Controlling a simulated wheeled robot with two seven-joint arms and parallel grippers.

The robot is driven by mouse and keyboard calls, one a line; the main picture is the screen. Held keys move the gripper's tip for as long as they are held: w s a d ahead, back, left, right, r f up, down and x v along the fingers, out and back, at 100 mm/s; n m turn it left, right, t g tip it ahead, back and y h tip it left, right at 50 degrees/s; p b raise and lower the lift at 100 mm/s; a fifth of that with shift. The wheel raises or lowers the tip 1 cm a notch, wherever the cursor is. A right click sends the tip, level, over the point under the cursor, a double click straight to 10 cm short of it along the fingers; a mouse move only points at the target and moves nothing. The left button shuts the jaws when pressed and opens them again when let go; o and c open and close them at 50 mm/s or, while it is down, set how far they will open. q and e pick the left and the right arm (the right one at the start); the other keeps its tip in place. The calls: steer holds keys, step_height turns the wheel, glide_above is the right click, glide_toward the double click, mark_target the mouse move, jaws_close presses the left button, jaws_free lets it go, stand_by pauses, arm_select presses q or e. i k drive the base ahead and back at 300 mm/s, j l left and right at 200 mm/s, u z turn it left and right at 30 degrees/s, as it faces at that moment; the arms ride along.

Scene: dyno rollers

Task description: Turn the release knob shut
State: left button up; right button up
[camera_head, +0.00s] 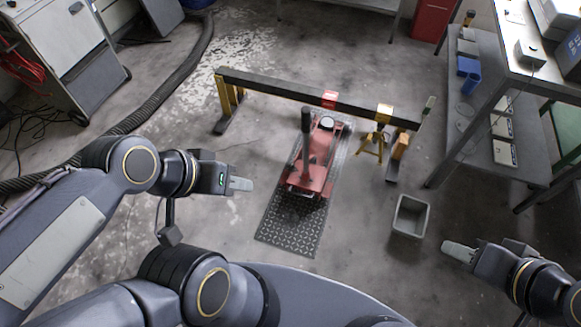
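A red floor jack (313,165) stands on a dark tread plate (289,229) on the floor, under a black crossbeam (283,89). A dark upright handle or post (306,135) rises from the jack. I cannot make out a release knob on it at this size. My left gripper (241,184) is in the air to the left of the jack, apart from it, with nothing visible in its fingers. My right gripper (459,251) is at the lower right, well away from the jack, also with nothing visible in its fingers. The finger gaps are not clear in this view.
Yellow supports (231,94) hold the beam's left end, and a yellow stand (375,142) is under its right part. A grey open bin (410,216) is on the floor at the right. A shelved bench (490,130) is at right. A black hose (160,105) runs along the left.

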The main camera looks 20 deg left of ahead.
mark_target(292, 167)
steer(key=i+j, duration=0.2)
steer(key=j, duration=0.15)
steer(key=i+j, duration=0.15)
steer(key=j, duration=0.2)
steer(key=i+j, duration=0.2)
steer(key=j, duration=0.15)
steer(key=i+j, duration=0.15)
steer(key=j, duration=0.2)
steer(key=i+j+z, duration=0.1)
steer(key=j, duration=0.25)
steer(key=i+j, duration=0.25)
steer(key=j, duration=0.15)
steer(key=i+j, duration=0.2)
steer(key=j, duration=0.15)
steer(key=i+j, duration=0.15)
steer(key=j, duration=0.2)
